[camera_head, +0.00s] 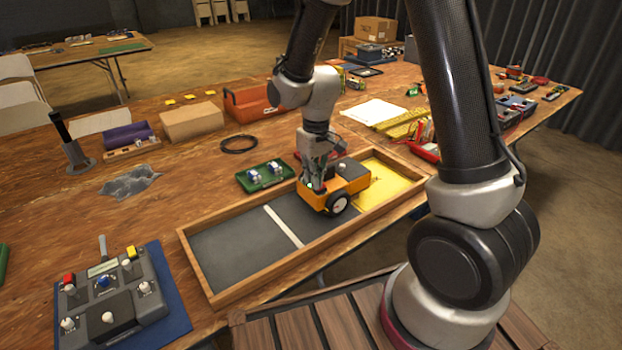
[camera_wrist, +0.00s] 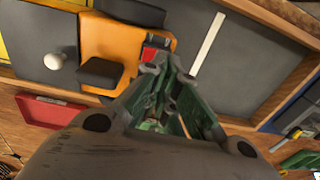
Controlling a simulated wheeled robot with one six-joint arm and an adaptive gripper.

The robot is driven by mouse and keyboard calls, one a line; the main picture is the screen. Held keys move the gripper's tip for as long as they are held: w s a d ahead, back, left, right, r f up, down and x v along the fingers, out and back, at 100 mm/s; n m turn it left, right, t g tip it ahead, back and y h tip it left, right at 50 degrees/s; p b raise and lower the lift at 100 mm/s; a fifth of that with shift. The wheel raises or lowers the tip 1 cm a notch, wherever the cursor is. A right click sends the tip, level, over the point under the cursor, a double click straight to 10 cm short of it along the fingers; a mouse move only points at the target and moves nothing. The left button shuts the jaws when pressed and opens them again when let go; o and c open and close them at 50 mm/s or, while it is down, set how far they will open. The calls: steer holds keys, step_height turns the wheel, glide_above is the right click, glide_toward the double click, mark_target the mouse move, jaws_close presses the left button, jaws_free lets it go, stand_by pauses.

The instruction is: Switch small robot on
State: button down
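The small robot (camera_head: 348,183) is orange with black wheels and stands in the shallow wooden tray (camera_head: 215,297), across the dark and yellow floor parts. A white round knob (camera_head: 341,166) sits on its top and also shows in the wrist view (camera_wrist: 53,61). In the wrist view the orange body (camera_wrist: 112,42) carries black blocks and a small red part (camera_wrist: 149,54) close to my fingertips. Whether the tips touch the red part cannot be told.
A green tray with small parts (camera_head: 264,177) lies just behind the wooden tray. A control box (camera_head: 112,300) on a blue mat stands at front left. A black cable ring (camera_head: 239,144) and an orange toolbox (camera_head: 252,103) are farther back. The tray's left half is clear.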

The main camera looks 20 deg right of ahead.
steer(key=shift+d, duration=0.15)
steer(key=shift+r, duration=0.4)
step_height(320, 180, up, 13)
steer(key=a, duration=0.1)
steer(key=shift+s+a, duration=0.3)
steer(key=shift+a, duration=0.1)
